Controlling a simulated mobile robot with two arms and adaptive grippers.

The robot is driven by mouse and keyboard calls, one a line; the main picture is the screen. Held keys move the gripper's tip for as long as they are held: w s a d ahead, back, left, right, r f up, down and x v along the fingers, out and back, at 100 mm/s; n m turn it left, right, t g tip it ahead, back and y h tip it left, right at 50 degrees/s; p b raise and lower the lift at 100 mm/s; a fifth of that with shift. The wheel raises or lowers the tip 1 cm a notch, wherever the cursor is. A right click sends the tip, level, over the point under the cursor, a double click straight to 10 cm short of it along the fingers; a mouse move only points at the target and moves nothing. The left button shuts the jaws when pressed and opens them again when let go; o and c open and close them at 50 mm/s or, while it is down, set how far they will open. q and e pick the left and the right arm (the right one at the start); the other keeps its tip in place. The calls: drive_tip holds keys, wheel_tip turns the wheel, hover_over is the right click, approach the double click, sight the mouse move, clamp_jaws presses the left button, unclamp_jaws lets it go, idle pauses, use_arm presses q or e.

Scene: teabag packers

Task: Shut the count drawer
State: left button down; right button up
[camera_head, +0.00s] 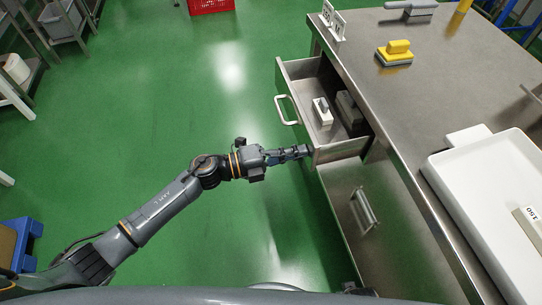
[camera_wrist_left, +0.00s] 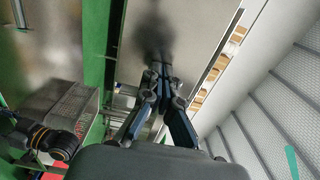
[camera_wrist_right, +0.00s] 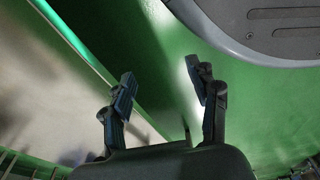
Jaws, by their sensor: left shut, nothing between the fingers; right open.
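The open drawer (camera_head: 303,134) stands well out from the left side of the steel table; I see no label on it. Its pale handle (camera_head: 285,110) is on the front panel. My left gripper (camera_head: 309,150) is shut and empty, its tips at the near end of that front panel; whether they touch it I cannot tell. In the left wrist view the closed fingers (camera_wrist_left: 158,68) point at a grey metal face with a dark blurred patch. My right gripper (camera_wrist_right: 164,88) is open and empty, above the green floor beside a grey panel.
A white block (camera_head: 322,116) and a grey block lie in the drawer. Another handle (camera_head: 364,210) is on the cabinet face nearer me. On the table (camera_head: 445,95) are a yellow-topped brush (camera_head: 396,52) and a white tray (camera_head: 440,176). The floor left of the drawer is clear.

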use_arm(q)
drive_tip(key=x, duration=0.7)
drive_tip(key=b+x, duration=0.1)
drive_tip(key=x, duration=0.4)
drive_tip(key=shift+w+d, duration=0.2)
drive_tip(key=shift+d, duration=0.35)
use_arm(e)
drive_tip(key=w+r, duration=0.1)
drive_tip(key=w+a+r, duration=0.1)
drive_tip(key=r, duration=0.1)
drive_tip(key=shift+w+a, duration=0.2)
drive_tip(key=shift+w, duration=0.1)
use_arm(q)
drive_tip(key=shift+r, duration=0.2)
